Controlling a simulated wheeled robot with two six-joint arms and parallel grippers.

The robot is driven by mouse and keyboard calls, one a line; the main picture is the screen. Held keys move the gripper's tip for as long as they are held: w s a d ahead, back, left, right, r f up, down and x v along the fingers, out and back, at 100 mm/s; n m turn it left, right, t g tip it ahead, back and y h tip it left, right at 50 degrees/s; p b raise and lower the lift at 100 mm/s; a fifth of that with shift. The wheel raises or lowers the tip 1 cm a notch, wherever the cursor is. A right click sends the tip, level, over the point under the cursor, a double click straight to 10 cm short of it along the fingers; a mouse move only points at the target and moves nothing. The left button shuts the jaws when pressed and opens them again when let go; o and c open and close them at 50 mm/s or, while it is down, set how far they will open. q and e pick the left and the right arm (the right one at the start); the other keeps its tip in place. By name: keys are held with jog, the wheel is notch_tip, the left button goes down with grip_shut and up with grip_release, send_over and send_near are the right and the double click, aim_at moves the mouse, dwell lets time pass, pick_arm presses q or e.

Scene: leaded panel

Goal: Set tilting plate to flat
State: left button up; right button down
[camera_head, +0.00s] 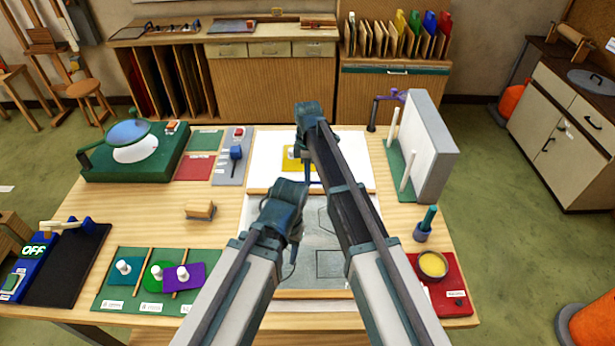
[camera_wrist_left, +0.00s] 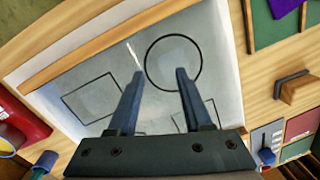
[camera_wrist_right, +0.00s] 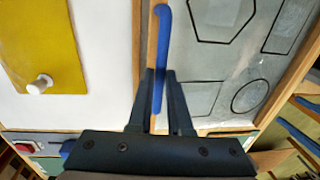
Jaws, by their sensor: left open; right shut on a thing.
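A grey plate (camera_head: 325,225) with dark outlined shapes and a wooden border lies in the middle of the bench; I take it as the tilting plate, but its tilt is hard to judge. It also shows in the left wrist view (camera_wrist_left: 115,65) and right wrist view (camera_wrist_right: 245,60). My right gripper (camera_wrist_right: 160,88) is shut on this handle. My left gripper (camera_wrist_left: 157,80) is open and empty above the plate. My arms hide part of the plate in the head view.
A white board (camera_head: 345,160) with a yellow piece (camera_wrist_right: 42,45) lies behind the plate. An upright grey panel (camera_head: 432,150) stands right. A wooden block (camera_head: 200,209) and green tray (camera_head: 110,292) are left.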

aim_at(308, 189)
pick_arm(q)
notch_tip(308, 189, down, 4)
jog(key=b, duration=0.3)
jog(key=shift+b, duration=0.4)
pick_arm(e)
jog(key=f, duration=0.2)
jog(key=w+f, duration=0.1)
jog(key=f, duration=0.1)
pick_arm(q)
jog(key=shift+s+r, duration=0.1)
jog(key=shift+r, duration=0.1)
pick_arm(e)
jog(key=shift+r, duration=0.2)
pick_arm(q)
jog(key=shift+f, duration=0.1)
pick_arm(e)
jog(key=c, duration=0.8)
grip_release()
jog(key=shift+w+f, duration=0.1)
jog(key=shift+w, duration=0.05)
jog(key=shift+c, duration=0.2)
pick_arm(q)
notch_tip(308, 189, up, 14)
jog(key=p, duration=1.4)
pick_arm(e)
notch_tip(308, 189, up, 14)
jog(key=w, duration=0.1)
